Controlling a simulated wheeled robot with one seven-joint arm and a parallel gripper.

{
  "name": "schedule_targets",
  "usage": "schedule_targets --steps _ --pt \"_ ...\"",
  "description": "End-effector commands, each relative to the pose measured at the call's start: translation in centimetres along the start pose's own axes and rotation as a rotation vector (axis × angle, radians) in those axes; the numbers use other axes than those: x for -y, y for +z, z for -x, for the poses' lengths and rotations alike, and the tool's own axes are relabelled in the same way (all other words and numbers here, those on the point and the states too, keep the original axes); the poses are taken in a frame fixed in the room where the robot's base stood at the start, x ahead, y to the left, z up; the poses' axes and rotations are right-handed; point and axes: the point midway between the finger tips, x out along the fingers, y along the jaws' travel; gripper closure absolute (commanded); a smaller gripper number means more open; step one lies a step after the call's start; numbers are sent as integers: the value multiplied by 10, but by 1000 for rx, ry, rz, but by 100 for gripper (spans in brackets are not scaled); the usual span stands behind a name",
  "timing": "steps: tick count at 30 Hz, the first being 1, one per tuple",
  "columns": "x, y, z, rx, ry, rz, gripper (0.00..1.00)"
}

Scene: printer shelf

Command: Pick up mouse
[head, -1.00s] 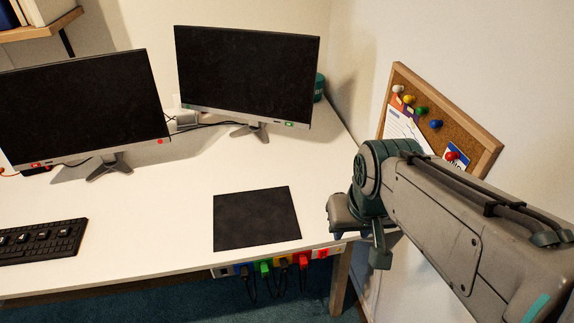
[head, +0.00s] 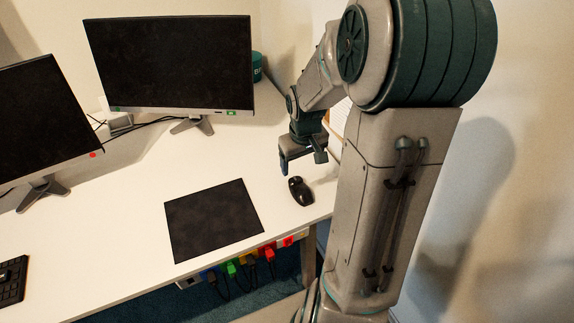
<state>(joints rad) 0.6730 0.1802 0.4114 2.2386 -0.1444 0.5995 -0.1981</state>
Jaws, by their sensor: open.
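A black computer mouse (head: 300,191) lies on the white desk near its right front edge, to the right of the black mouse pad (head: 213,220). My gripper (head: 302,166) is above and slightly behind the mouse in the head view, pointing down. Its two fingers are apart, and nothing shows between them. The gripper looks clear of the mouse, though the exact height gap is hard to tell.
A monitor (head: 170,65) stands behind the pad and a second monitor (head: 45,120) stands at left. A keyboard (head: 12,281) is at the lower left. Coloured plugs (head: 250,257) hang under the front edge. A teal cup (head: 257,67) stands behind the monitor's right side.

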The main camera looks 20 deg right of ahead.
Motion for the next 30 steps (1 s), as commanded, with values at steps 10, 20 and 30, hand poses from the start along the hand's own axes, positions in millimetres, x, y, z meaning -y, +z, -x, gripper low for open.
schedule_targets --steps 10,20,30 --pt "-26 -13 -39 -16 -54 -8 22" --pt "-22 -14 -100 -15 -55 -8 22" --pt "-19 -15 -126 -15 -54 -7 22"
